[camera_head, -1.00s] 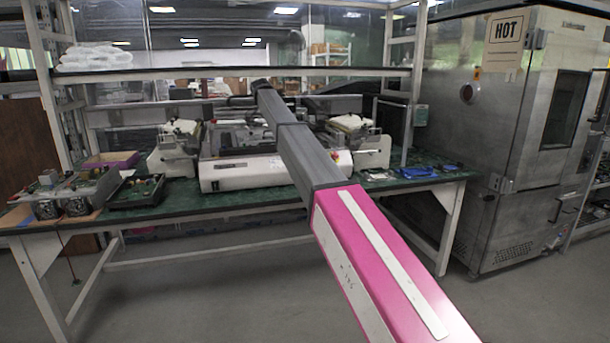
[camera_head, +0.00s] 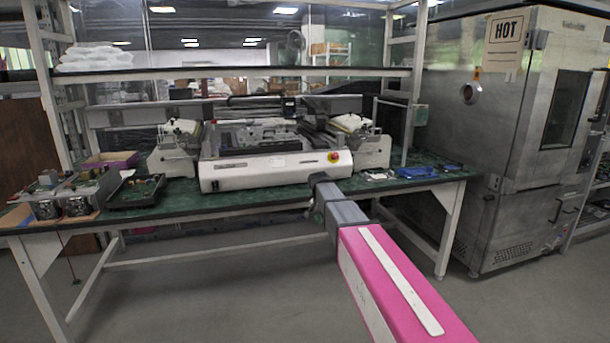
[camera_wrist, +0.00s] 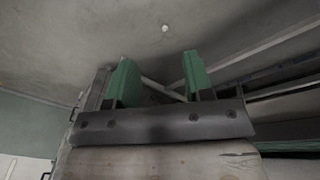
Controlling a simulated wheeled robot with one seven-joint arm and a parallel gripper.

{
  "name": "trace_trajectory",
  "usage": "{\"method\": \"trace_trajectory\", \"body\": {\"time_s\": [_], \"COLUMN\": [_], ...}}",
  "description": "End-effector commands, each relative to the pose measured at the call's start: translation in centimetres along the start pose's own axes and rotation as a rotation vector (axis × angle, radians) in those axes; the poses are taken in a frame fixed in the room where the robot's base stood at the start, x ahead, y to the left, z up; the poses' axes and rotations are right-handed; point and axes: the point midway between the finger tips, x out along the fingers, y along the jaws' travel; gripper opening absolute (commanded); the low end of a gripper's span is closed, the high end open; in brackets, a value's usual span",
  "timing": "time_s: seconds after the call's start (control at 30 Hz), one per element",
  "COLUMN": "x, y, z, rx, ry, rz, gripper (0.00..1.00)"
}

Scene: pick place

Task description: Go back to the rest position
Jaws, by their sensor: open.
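My gripper (camera_wrist: 156,68) shows in the wrist view with its two green fingers spread apart. I see nothing held between them. Beyond the fingers are a plain grey surface and pale rails. In the head view my pink and grey arm reaches from the lower right toward the front edge of the workbench (camera_head: 280,207). The gripper itself cannot be made out in the head view.
A white machine (camera_head: 265,172) stands mid-bench. A black tray (camera_head: 135,192) of parts and a purple box (camera_head: 110,159) are at the left, with blue items (camera_head: 415,172) at the right. A large metal cabinet (camera_head: 520,150) labelled HOT stands right of the bench. The floor (camera_head: 220,290) in front is clear.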

Motion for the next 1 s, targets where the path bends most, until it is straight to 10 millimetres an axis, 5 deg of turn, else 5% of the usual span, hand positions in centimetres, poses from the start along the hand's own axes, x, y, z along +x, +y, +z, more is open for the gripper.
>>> {"method": "trace_trajectory", "body": {"time_s": [0.03, 0.2, 0.5, 0.7, 1.0], "x": [2.1, 7.5, 13.1, 14.2, 14.3], "y": [2.8, 8.9, 17.5, 19.6, 19.7], "z": [3.0, 9.6, 20.7, 23.7, 23.8], "rx": [-0.035, -0.164, -0.353, -0.409, -0.417], "ry": [-0.018, -0.056, -0.098, -0.103, -0.102], "rz": [-0.007, -0.048, -0.124, -0.151, -0.155], "gripper": [0.47, 0.47, 0.47, 0.47, 0.47]}}
